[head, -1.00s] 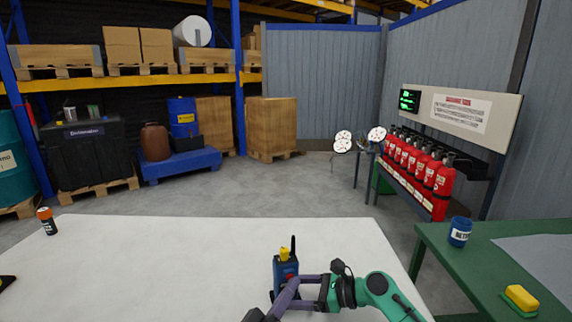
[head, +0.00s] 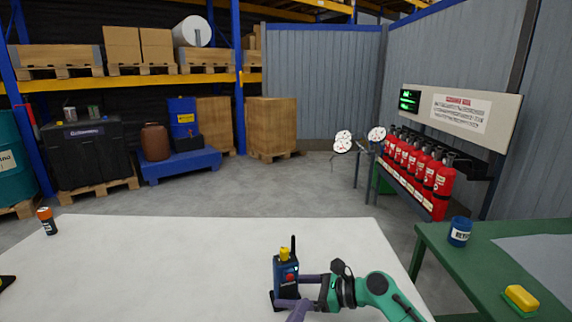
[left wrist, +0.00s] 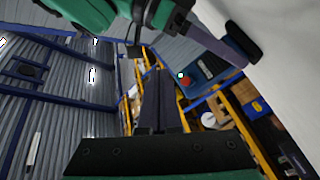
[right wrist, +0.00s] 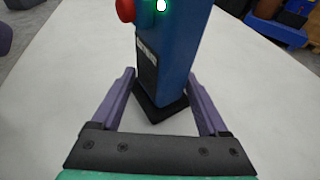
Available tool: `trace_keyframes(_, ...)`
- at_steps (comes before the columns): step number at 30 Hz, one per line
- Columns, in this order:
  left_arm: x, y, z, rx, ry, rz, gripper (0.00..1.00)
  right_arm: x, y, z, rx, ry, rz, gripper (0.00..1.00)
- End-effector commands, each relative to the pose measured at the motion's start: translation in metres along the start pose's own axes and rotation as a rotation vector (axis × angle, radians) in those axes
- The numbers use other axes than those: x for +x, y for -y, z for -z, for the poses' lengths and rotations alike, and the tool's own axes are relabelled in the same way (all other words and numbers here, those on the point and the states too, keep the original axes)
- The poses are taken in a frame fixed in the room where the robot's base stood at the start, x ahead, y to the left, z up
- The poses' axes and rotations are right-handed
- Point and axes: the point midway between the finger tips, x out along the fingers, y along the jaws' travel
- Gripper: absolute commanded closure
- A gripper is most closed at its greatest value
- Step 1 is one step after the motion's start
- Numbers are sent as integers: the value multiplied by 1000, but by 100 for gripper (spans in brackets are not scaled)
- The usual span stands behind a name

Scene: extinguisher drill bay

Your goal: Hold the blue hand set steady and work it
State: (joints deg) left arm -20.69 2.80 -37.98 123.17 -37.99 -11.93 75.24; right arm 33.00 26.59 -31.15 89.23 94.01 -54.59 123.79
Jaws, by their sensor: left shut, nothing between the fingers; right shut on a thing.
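The blue hand set (head: 280,281) stands upright near the front edge of the white table, with a black aerial, a yellow knob and a red button. My right gripper (head: 290,290) is shut on its lower body. In the right wrist view a purple finger of the right gripper (right wrist: 161,75) lies on each side of the hand set (right wrist: 175,60), whose green lamp glows. In the left wrist view the hand set (left wrist: 208,68) shows sideways, apart from the left fingertips.
The white table (head: 170,265) is mostly clear. An orange-and-black torch (head: 47,221) stands at its left end. A green bench (head: 470,265) at the right bears a blue pot (head: 460,231) and a yellow sponge (head: 521,298). Red extinguishers (head: 415,165) stand in a rack behind.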

Motion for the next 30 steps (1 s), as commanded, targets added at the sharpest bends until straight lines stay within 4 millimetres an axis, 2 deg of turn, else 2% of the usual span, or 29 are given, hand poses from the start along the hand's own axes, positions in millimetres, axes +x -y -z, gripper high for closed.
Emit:
trace_keyframes(4, -10, -6, -7, -2, 1, 1, 100, 0, 0, 0, 0, -1, 0, 72)
trace_keyframes(10, -10, -8, -7, 0, 0, 0, 100, 0, 0, 0, 0, -1, 0, 72)
trace_keyframes(11, -10, -8, -7, 0, 0, 0, 100, 0, 0, 0, 0, -1, 0, 15)
trace_keyframes(12, -10, -8, -7, 0, 0, 0, 100, 0, 0, 0, 0, -1, 0, 0)
trace_keyframes(19, -10, -7, -7, 0, 0, 0, 100, -1, 0, 0, 0, 0, 0, 0)
trace_keyframes(22, -10, -7, -7, 0, 0, 0, 100, -8, 1, 1, 1, 0, 2, 0)
trace_keyframes(26, -10, -7, -7, 0, 0, 0, 100, -36, 1, 1, 0, -3, 3, 0)
trace_keyframes(30, -10, -7, -7, 0, 0, 0, 100, -75, 1, 2, 1, -4, 3, 0)
